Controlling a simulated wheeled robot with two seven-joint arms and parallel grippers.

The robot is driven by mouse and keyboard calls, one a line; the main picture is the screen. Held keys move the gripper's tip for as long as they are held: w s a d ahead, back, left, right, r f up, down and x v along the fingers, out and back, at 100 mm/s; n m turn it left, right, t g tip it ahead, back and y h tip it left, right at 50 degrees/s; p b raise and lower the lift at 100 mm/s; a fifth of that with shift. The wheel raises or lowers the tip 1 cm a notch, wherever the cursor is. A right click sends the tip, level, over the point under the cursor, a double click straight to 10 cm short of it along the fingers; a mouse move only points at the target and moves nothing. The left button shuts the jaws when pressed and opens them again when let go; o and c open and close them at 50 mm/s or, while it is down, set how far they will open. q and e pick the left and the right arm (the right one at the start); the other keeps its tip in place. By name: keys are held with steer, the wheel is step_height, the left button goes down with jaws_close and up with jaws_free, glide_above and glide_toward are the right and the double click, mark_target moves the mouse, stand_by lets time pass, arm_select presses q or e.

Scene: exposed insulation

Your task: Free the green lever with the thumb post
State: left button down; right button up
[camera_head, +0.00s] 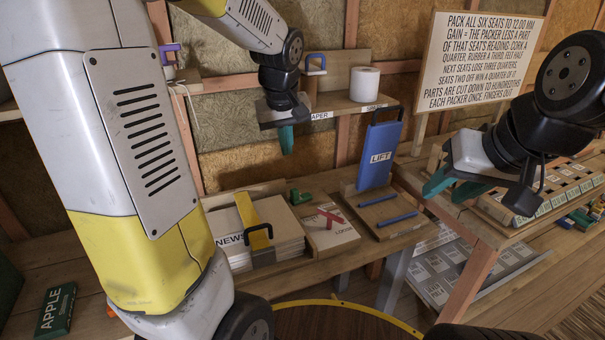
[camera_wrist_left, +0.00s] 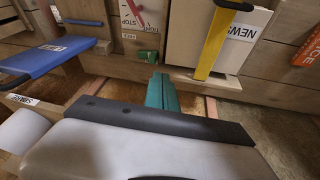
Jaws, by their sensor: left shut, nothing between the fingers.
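I cannot make out a thumb post for certain. My left gripper (camera_head: 286,140) has teal fingers, points down and is shut and empty, in the air above and behind the green piece. Its closed fingers also show in the left wrist view (camera_wrist_left: 162,93). My right gripper (camera_head: 453,188) has its teal fingers apart and empty, at the right above the bench edge.
A blue LIFT panel (camera_head: 380,156) stands upright right of the red-cross box. A yellow strap-like bar (camera_head: 252,220) with a black handle lies over the newspaper stack (camera_head: 284,222). A shelf (camera_head: 343,104) with a white roll (camera_head: 364,84) is behind my left gripper.

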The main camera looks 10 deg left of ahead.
arm_select(q)
steer(key=w+f+n+g+y, duration=0.1)
steer(key=w+f+n+y, duration=0.1)
steer(key=w+f, duration=0.8)
steer(key=shift+w+f+n, duration=0.35)
steer(key=shift+w+n, duration=0.35)
steer(key=shift+w, duration=0.15)
steer(key=x, duration=1)
steer(key=shift+s, duration=0.1)
